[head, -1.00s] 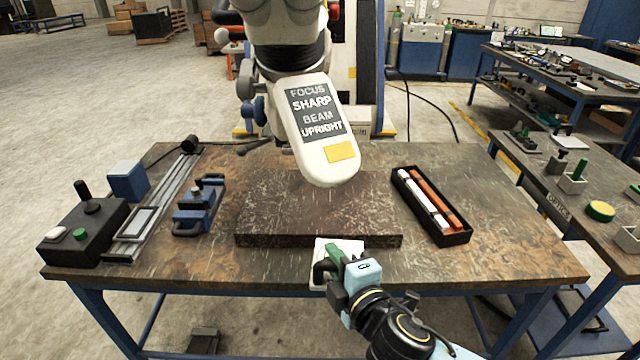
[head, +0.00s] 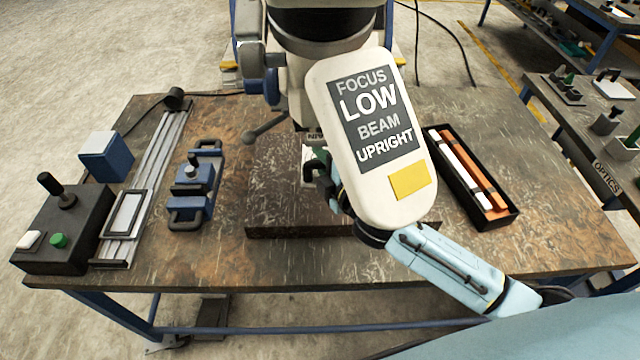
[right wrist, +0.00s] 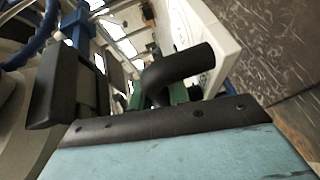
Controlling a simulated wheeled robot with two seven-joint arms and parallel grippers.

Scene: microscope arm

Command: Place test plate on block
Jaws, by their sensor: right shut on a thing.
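The test plate (head: 309,153) is white with a green part and shows only partly, behind the left edge of the microscope head. My right gripper (head: 320,174) is shut on it and holds it over the dark speckled block (head: 275,212). Whether the plate touches the block is hidden. In the right wrist view the white plate (right wrist: 218,38) stands tilted beside a curved black piece, with the block's speckled surface (right wrist: 280,40) at the right. My left gripper is out of view.
The microscope head (head: 370,130) hangs over the block and my right forearm, reading FOCUS LOW, BEAM UPRIGHT. A blue clamp-like fixture (head: 196,185), a metal rail (head: 150,180) and a black control box (head: 60,228) stand left. A black tray (head: 475,180) with white and orange bars lies right.

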